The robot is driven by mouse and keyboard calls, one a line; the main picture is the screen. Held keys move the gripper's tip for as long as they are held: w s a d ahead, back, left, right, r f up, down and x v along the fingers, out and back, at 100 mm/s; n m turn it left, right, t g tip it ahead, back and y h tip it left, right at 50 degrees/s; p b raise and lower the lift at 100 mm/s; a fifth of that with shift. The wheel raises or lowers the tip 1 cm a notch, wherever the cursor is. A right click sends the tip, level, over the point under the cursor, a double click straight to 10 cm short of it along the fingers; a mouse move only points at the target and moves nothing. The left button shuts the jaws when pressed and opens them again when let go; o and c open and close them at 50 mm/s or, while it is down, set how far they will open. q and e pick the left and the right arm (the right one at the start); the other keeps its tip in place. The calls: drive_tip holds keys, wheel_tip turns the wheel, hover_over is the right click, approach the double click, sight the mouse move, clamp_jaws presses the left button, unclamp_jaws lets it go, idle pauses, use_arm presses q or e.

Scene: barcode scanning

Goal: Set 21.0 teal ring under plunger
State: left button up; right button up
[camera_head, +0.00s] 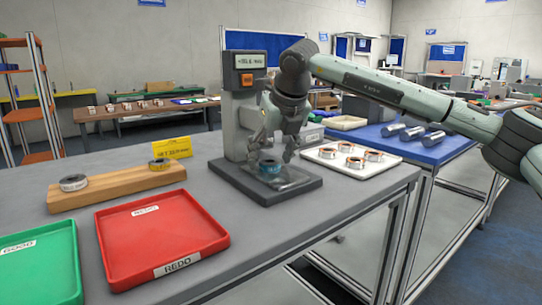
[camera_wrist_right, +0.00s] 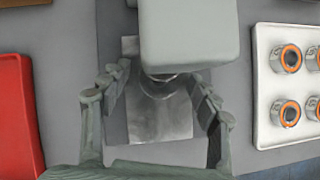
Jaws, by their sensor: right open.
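The teal ring (camera_head: 270,168) sits on the metal plate of the gauge stand's dark base (camera_head: 290,190), below the gauge head. My right gripper (camera_head: 273,152) is open, its fingers spread on either side just above the ring, not closed on it. In the right wrist view the open fingers (camera_wrist_right: 160,78) straddle the shiny plate (camera_wrist_right: 160,115). The grey gauge head (camera_wrist_right: 188,35) covers most of the ring and plunger there. Whether the ring is exactly centred under the plunger cannot be told. The left gripper is not in view.
A white tray (camera_head: 327,161) with several orange-rimmed rings stands right of the stand. A red REDO tray (camera_head: 160,222), a green GOOD tray (camera_head: 40,270) and a wooden block (camera_head: 117,184) bearing two rings lie left. Grey table in front of the stand is clear.

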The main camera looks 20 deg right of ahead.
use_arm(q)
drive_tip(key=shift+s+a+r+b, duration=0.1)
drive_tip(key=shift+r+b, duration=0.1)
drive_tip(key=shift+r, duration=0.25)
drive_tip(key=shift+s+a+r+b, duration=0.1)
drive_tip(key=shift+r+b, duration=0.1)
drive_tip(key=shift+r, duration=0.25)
use_arm(e)
drive_tip(key=v, duration=1.2)
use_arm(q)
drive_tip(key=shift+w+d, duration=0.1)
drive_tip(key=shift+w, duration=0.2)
